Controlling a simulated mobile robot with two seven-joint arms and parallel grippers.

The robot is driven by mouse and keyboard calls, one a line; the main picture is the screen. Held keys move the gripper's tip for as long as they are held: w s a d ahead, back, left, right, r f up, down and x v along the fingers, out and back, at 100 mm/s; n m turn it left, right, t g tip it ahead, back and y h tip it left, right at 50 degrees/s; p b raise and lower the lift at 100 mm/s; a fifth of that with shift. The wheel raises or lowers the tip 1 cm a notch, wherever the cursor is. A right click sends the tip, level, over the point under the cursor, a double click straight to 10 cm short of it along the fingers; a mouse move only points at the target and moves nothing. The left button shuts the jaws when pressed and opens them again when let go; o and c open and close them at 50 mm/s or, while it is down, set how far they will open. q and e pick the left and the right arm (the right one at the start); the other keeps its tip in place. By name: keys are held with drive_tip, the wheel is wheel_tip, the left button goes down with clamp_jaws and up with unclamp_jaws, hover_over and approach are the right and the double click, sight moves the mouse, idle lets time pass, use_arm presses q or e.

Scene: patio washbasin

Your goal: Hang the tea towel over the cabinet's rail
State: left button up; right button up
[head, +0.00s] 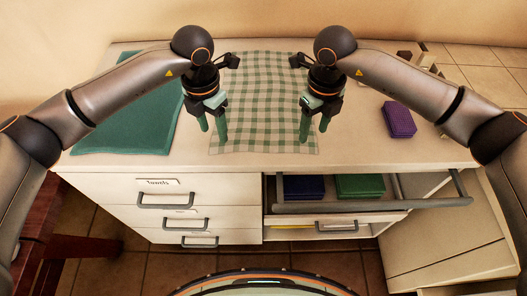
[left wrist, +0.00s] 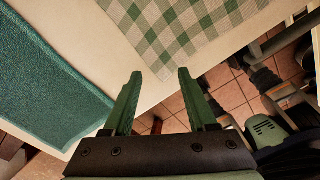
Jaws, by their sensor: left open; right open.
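The tea towel (head: 262,110), green and white checked, lies spread flat on the countertop, its front edge a little behind the counter's front edge. It also shows at the top of the left wrist view (left wrist: 175,35). The cabinet's rail (head: 375,205) is a long grey bar across the front right, below the countertop; nothing hangs on it. My left gripper (head: 213,126) is open and empty at the towel's front left; its fingers (left wrist: 159,100) show nothing between them but counter edge and floor. My right gripper (head: 314,125) is open and empty at the towel's front right.
A teal towel (head: 130,125) lies on the counter at left. A purple folded cloth (head: 398,120) lies at right. Shut drawers (head: 125,187) are at left.

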sight(217, 145)
use_arm(q)
drive_tip(key=shift+f, duration=1.65)
use_arm(e)
drive_tip(key=shift+f, duration=1.65)
use_arm(q)
drive_tip(key=shift+f, duration=0.2)
use_arm(e)
drive_tip(key=shift+f, duration=0.25)
use_arm(q)
drive_tip(key=shift+c, duration=0.3)
use_arm(e)
drive_tip(key=shift+r, duration=0.1)
drive_tip(key=shift+c, duration=0.3)
use_arm(q)
clamp_jaws()
use_arm(e)
clamp_jaws()
use_arm(q)
drive_tip(key=shift+r, duration=0.1)
